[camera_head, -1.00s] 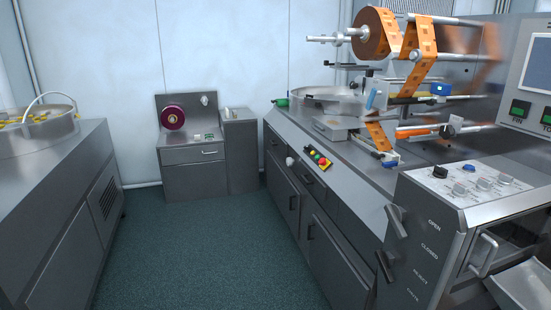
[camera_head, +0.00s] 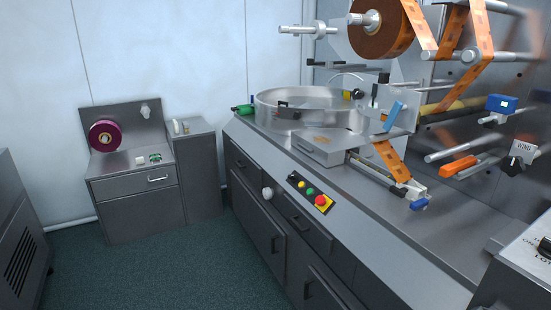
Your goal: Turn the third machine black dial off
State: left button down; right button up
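Another black knob (camera_head: 545,246) shows at the right edge, on a metal control box (camera_head: 515,272) that is cut off by the frame. I cannot tell which of these is the third machine's dial. The setting of each is too small to read. Neither of my grippers is in view.
The long steel machine bench (camera_head: 365,240) runs along the right, with a round metal bowl (camera_head: 290,118), a film roll (camera_head: 380,30) and a button panel (camera_head: 310,191). A small cabinet (camera_head: 135,210) stands at the back wall. Dark green floor (camera_head: 190,270) is free between the benches.

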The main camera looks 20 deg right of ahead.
aim_at(294, 177)
jog(key=i+z, duration=0.7)
jog(key=i, duration=0.2)
jog(key=i+j+z, duration=0.2)
jog(key=i+z, duration=0.15)
jog(key=i+j+z, duration=0.35)
jog(key=i, duration=0.15)
